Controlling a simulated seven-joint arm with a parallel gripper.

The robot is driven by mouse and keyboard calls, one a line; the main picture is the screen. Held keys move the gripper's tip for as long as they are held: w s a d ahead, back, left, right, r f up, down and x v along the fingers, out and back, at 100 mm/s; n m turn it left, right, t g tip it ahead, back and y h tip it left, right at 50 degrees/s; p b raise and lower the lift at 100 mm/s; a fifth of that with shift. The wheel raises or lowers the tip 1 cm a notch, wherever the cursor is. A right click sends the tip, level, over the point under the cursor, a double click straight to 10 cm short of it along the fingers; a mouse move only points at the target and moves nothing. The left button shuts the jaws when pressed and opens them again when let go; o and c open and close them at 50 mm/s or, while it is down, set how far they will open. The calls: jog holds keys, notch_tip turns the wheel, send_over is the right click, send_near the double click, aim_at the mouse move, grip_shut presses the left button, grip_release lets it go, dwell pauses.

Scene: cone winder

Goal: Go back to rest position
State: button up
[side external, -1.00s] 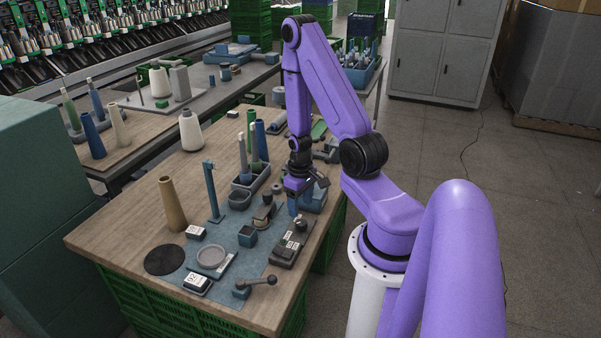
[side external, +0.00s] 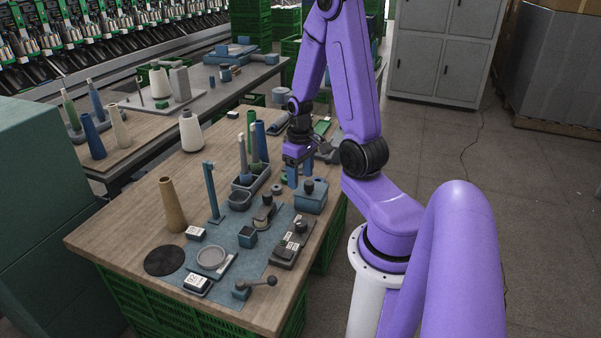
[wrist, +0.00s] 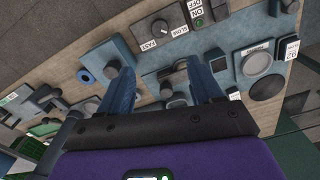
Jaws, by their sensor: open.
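My gripper (side external: 300,178) is open and empty in the side external view. Its two blue fingers point down above the right part of the wooden table (side external: 140,215), just behind a blue box with a dark knob on its lid (side external: 311,198). In the wrist view my gripper (wrist: 157,68) shows both fingers spread, with nothing held between them. The exact height of the fingertips above the table is hard to tell.
A dark control box (side external: 285,252), a blue post (side external: 212,190), a tan cone (side external: 172,205) and a tray with upright cones (side external: 253,178) stand nearby. The wrist view shows a slow/fast knob (wrist: 160,27). Free floor lies to the right.

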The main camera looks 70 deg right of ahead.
jog(key=shift+r, duration=0.2)
jog(key=w+a+r+n, duration=0.1)
jog(key=a+r+n, duration=0.25)
jog(key=a, duration=0.45)
jog(key=w+a+r+n, duration=0.1)
jog(key=a+r+n, duration=0.1)
jog(key=a+n, duration=0.35)
jog(key=s+a+r+n, duration=0.3)
jog(key=s+a, duration=0.3)
jog(key=s+a+r+n, duration=0.3)
jog(key=s+a, duration=0.3)
jog(key=a, duration=0.1)
jog(key=shift+s+a, duration=0.15)
jog(key=shift+s, duration=0.2)
